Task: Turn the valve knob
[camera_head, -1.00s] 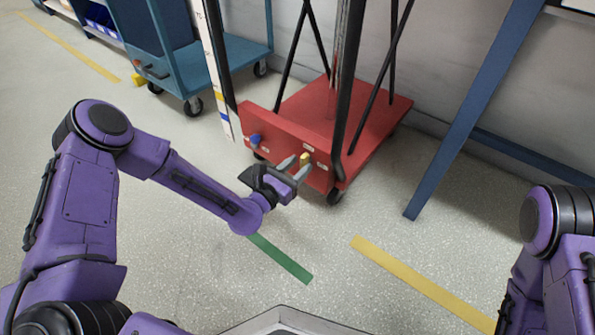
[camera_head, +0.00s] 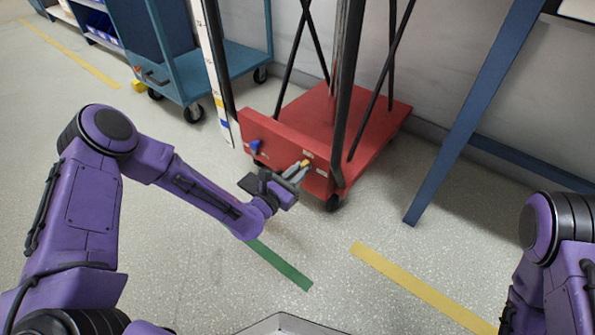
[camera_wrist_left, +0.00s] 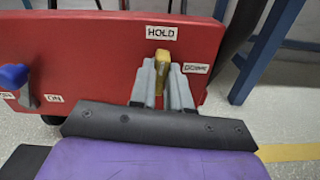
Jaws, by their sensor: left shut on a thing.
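The yellow valve knob (camera_wrist_left: 162,62) sits on the front face of the red cart (camera_wrist_left: 95,50), below a "HOLD" label (camera_wrist_left: 162,32). A second label, partly legible, is to its right. In the left wrist view my left gripper (camera_wrist_left: 163,80) has its grey fingers on both sides of the knob, shut on it. The knob points roughly upright there. In the head view the left gripper (camera_head: 297,170) reaches the cart's front panel, and only the knob's tip (camera_head: 306,162) shows. My right gripper is out of view; only part of that arm shows at the right edge.
A blue knob (camera_head: 256,146) is on the same panel to the left, with an "ON" label near it. Black posts rise from the cart. A blue slanted beam (camera_head: 470,110) stands at right, and a blue trolley (camera_head: 225,60) behind left. The front floor is clear.

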